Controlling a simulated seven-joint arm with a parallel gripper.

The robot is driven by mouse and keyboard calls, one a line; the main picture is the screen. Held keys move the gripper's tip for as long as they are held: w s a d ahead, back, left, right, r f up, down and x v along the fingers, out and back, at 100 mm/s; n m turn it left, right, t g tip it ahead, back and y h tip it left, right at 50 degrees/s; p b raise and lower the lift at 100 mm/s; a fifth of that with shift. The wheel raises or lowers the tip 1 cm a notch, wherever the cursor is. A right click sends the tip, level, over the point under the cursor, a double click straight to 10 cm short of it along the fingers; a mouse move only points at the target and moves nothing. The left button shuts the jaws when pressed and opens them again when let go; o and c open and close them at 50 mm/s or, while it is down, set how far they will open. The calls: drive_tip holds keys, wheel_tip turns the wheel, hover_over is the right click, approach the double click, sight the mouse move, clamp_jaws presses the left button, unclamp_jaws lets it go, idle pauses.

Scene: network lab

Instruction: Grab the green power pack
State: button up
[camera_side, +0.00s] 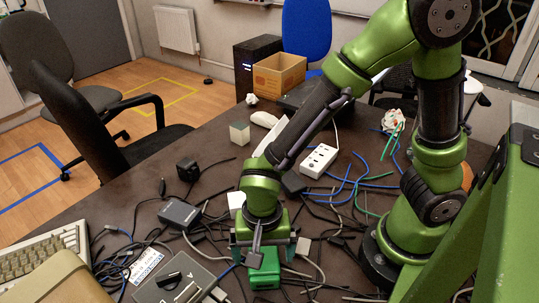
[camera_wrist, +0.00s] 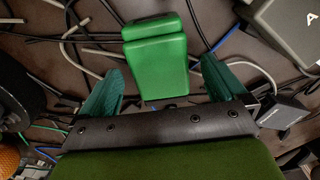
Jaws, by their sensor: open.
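The green power pack (camera_side: 265,270) is a small green block on the dark table, at the lower middle of the side view. In the wrist view the green power pack (camera_wrist: 155,66) fills the space ahead of my gripper, with cables around it. My gripper (camera_side: 262,248) points down just above and behind the pack. In the wrist view my gripper (camera_wrist: 163,72) is open, with one teal finger on each side of the pack. Gaps show between the pack and both fingers. The pack's underside is hidden.
Tangled cables (camera_side: 205,210) cover much of the table. A grey box (camera_side: 180,283) lies left of the pack, and a dark adapter (camera_side: 180,214) lies farther back. A white power strip (camera_side: 319,160) lies behind my gripper. A keyboard (camera_side: 45,257) is at the far left.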

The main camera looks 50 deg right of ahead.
wheel_tip(320, 180, down, 2)
drive_tip(key=shift+f, duration=0.1)
